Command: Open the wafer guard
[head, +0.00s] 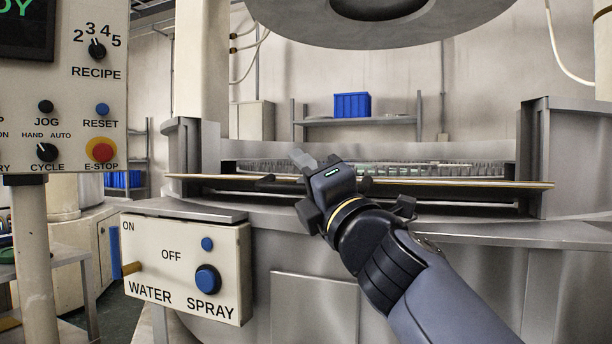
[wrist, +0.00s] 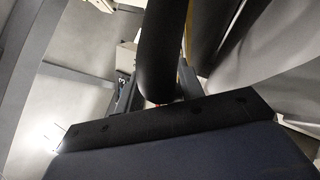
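The wafer guard (head: 460,183) is a thin, wide panel seen nearly edge-on in the head view. It lies about level across the front opening of the grey machine, with a pale gold edge. A dark handle bar (head: 275,183) shows along its middle, partly hidden behind my gripper. My gripper (head: 318,182) is at the middle of the guard, overlapping the bar in the picture. I cannot tell whether its fingers touch or close on the bar. In the wrist view a dark rounded shape (wrist: 164,50) fills the upper middle; I cannot tell what it is.
A water spray box (head: 185,265) with knobs stands front left, below a control panel (head: 60,110) with a red E-stop. A round grey head (head: 380,25) hangs above the machine. A shelf with a blue bin (head: 352,105) is behind.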

